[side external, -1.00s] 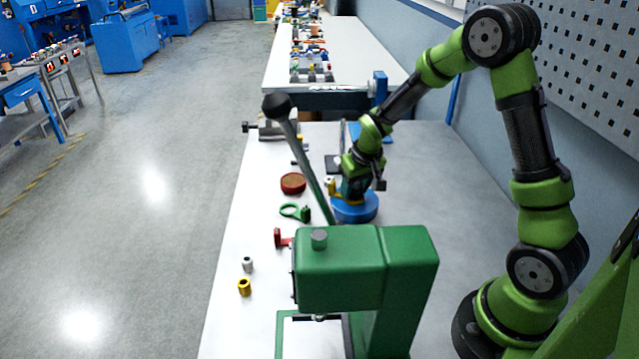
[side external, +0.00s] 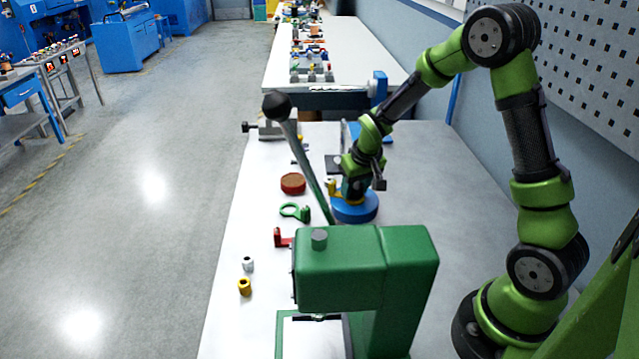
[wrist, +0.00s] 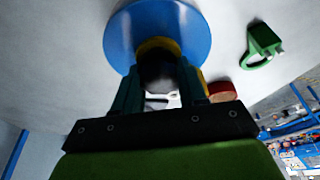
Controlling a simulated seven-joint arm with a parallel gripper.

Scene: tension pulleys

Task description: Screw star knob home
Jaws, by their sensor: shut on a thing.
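My gripper (wrist: 157,90) points down at a round blue base (side external: 362,210) on the bench. In the wrist view its two fingers are shut on a dark knob (wrist: 157,66), which I take to be the star knob. Its lobes cannot be made out. The knob is over the middle of the blue base (wrist: 120,40), with a yellow part (wrist: 158,44) around or beneath it. The yellow part also shows beside the fingers in the side view (side external: 334,194). The fingers hide the knob there, and its thread and any gap beneath it are not visible.
A green press (side external: 365,265) with a long lever (side external: 312,170) stands in front of the base. A red round part (side external: 293,183), a green ring part (side external: 293,212), a red bracket (side external: 281,238) and small bushings (side external: 244,287) lie left. The bench right of the base is clear.

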